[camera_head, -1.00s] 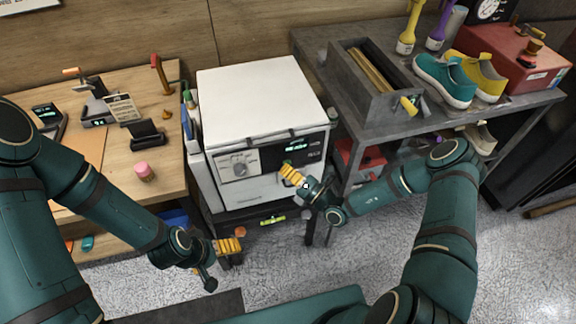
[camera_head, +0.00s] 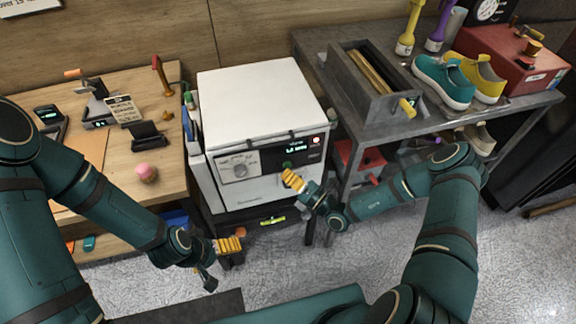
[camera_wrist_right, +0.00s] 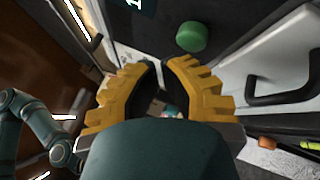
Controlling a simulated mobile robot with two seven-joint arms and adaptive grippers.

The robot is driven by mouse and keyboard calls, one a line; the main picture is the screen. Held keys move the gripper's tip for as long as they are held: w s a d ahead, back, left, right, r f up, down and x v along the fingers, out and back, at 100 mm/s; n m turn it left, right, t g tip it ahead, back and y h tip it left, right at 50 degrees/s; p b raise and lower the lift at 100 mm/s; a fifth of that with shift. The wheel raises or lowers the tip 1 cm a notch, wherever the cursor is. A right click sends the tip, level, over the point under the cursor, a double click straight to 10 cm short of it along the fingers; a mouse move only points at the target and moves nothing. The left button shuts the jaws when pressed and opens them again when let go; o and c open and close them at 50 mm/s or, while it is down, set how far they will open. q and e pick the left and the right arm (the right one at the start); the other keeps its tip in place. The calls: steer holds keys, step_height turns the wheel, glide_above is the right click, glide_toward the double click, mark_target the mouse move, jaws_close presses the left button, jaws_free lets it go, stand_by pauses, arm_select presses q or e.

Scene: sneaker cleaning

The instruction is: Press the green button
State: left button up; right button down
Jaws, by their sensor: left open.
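The green button (camera_wrist_right: 192,37) is a round knob on the front of the white machine (camera_head: 262,90), just beyond my right fingertips in the right wrist view. In the head view the button (camera_head: 287,165) is a small green spot below the display. My right gripper (camera_head: 292,180) is just below and in front of it, apart from it. In the wrist view its yellow fingers (camera_wrist_right: 158,66) stand apart with nothing between them. My left gripper (camera_head: 230,245) is open and empty, low beside the wooden table.
A dark handle (camera_wrist_right: 285,92) is close on the right in the wrist view. A grey table (camera_head: 330,75) with a tool box and sneakers stands right; a wooden table (camera_head: 100,220) left.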

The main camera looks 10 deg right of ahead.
steer(key=shift+s, duration=0.1)
steer(key=s+p, duration=0.1)
steer(key=s, duration=0.4)
steer(key=shift+p, duration=0.4)
stand_by(0.8)
